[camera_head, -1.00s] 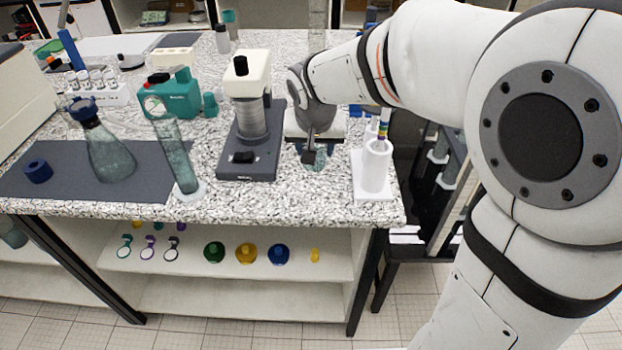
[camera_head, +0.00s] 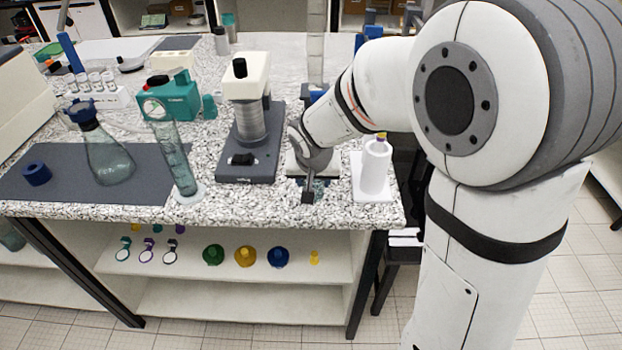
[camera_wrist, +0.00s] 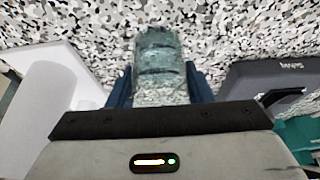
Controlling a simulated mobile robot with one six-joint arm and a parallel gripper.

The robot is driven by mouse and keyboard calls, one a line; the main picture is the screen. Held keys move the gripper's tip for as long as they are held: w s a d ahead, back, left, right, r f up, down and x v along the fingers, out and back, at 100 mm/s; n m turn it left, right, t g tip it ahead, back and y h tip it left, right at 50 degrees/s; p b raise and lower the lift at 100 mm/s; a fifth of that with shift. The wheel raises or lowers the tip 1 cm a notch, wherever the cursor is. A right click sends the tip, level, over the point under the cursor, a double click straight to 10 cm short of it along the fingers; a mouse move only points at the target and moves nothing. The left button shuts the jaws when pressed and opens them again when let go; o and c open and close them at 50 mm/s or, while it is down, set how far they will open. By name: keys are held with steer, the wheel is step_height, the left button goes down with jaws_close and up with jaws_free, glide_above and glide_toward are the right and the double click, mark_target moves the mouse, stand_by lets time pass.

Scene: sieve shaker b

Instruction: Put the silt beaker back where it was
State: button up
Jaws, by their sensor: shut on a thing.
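My gripper (camera_wrist: 160,88) is shut on the silt beaker (camera_wrist: 160,50), a clear greenish glass vessel held between its two blue fingers in the wrist view. Speckled benchtop shows through and around the glass. In the head view my gripper (camera_head: 308,192) is low over the front of the bench, between the sieve shaker and the white holder. There the beaker is mostly hidden by my gripper. I cannot tell whether its base touches the bench.
The sieve shaker (camera_head: 247,130) stands close to the left of my gripper. A white cylinder holder (camera_head: 374,170) stands close to the right. A tall glass cylinder (camera_head: 176,160) and a flask (camera_head: 108,158) stand farther left. The bench's front edge (camera_head: 290,216) is near.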

steer(key=o, duration=1.1)
steer(key=shift+r+p, duration=0.2)
steer(key=shift+p, duration=0.1)
steer(key=v, duration=1.2)
steer(key=shift+g, duration=0.9)
steer(key=s+d+f, duration=0.1)
steer(key=s+d, duration=0.3)
steer(key=s, duration=0.1)
steer(key=s+d+f, duration=0.1)
steer(key=s+d, duration=0.4)
steer(key=s+d+f, duration=0.1)
steer(key=s+d, duration=0.4)
steer(key=shift+s+d+f, duration=0.1)
steer(key=shift+s+f, duration=0.1)
steer(key=shift+f, duration=0.05)
